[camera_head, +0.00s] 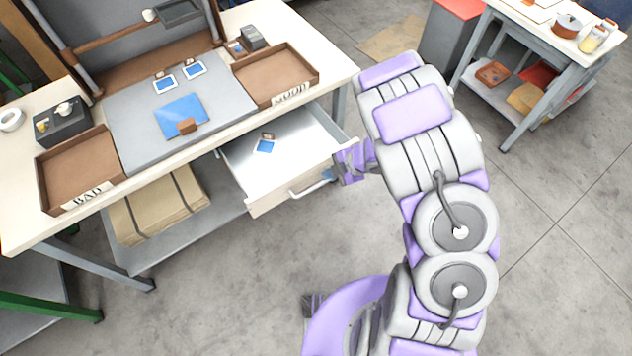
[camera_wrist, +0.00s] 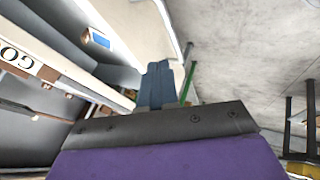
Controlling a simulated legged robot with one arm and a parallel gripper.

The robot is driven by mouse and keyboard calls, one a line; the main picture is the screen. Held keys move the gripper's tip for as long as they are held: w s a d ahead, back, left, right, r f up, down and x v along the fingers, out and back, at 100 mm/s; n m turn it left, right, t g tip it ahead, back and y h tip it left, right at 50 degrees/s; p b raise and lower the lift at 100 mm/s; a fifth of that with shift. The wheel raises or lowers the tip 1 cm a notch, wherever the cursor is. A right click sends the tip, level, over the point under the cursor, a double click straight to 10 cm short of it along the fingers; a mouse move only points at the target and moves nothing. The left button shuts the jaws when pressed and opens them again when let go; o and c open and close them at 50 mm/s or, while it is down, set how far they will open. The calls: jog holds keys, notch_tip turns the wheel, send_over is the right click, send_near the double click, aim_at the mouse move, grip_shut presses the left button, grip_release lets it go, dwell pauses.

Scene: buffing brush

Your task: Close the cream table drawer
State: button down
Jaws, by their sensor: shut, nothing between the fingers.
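The cream table drawer (camera_head: 270,190) is pulled out from under the workbench, below the GOOD tray. A small blue item (camera_head: 265,146) and a brown one lie inside it. Its pale handle (camera_head: 312,184) is on the front panel. My gripper (camera_head: 345,165) is shut and empty at the right end of the drawer front, close to it; whether it touches cannot be told. In the wrist view my shut fingers (camera_wrist: 157,85) point toward the drawer's cream panel (camera_wrist: 133,40), and the blue item (camera_wrist: 98,38) shows inside.
The workbench (camera_head: 335,75) carries a brown GOOD tray (camera_head: 318,80), a brown BAD tray (camera_head: 45,180) and a grey mat (camera_head: 120,125). A cardboard box (camera_head: 155,208) is on the lower shelf. A second table (camera_head: 535,45) stands at back right. The floor before the drawer is clear.

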jog(key=b, duration=0.3)
send_near(302, 185)
jog(key=x, duration=0.3)
jog(key=shift+s+f, duration=0.1)
jog(key=shift+f, duration=0.15)
jog(key=shift+x, duration=0.95)
jog(key=shift+r, duration=0.15)
